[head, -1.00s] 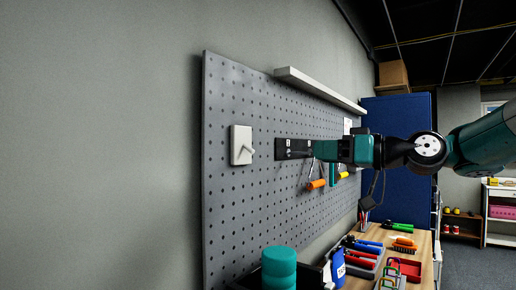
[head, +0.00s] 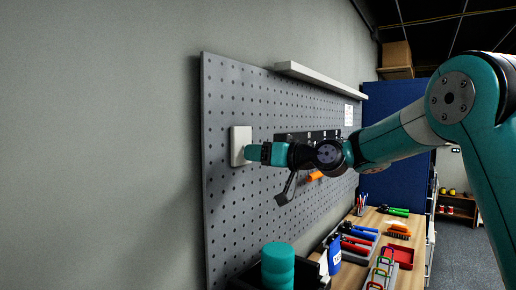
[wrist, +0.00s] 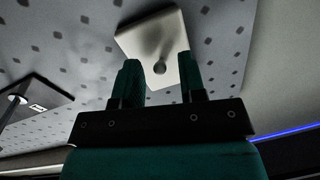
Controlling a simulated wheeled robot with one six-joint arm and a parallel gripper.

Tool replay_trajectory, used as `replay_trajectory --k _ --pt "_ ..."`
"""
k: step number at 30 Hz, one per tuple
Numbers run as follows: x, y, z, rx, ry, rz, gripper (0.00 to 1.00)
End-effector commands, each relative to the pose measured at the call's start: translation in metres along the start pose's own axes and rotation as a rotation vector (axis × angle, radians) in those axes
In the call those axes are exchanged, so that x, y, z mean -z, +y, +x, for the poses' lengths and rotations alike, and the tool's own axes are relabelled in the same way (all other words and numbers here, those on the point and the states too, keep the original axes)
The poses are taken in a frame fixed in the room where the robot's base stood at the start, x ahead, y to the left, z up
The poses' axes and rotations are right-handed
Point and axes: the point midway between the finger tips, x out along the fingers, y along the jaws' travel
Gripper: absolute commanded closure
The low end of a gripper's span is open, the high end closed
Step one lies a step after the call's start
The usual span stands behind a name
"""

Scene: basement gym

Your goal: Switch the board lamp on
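The lamp switch is a white plate (head: 239,145) on the grey pegboard (head: 225,215), near its left edge. In the wrist view the plate (wrist: 140,34) shows a small round knob or lever end (wrist: 159,68) standing out from it. My gripper (head: 250,153) is at the plate in the head view and hides its lower right part. In the wrist view my gripper (wrist: 160,75) has its two fingers apart, one on each side of the knob. I cannot tell whether either finger touches it. The lamp itself is not identifiable.
A black tool rack (head: 300,136) hangs on the board to the right, with an orange-handled tool (head: 315,175) below. A white shelf (head: 320,79) runs above. The workbench (head: 408,272) holds several tools, and a teal cylinder (head: 278,262) stands below the switch.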

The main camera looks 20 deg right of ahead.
Motion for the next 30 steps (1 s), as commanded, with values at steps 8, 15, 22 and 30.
replay_trajectory --k 8,15,22,30 --pt "-0.001 0.0 0.001 0.0 0.0 0.0 0.62" --pt "0.0 0.001 0.001 -0.001 0.0 0.0 1.0" --pt "0.002 0.0 0.0 -0.003 -0.014 0.001 1.0" --pt "0.012 -0.002 -0.001 -0.024 -0.13 0.011 1.0"
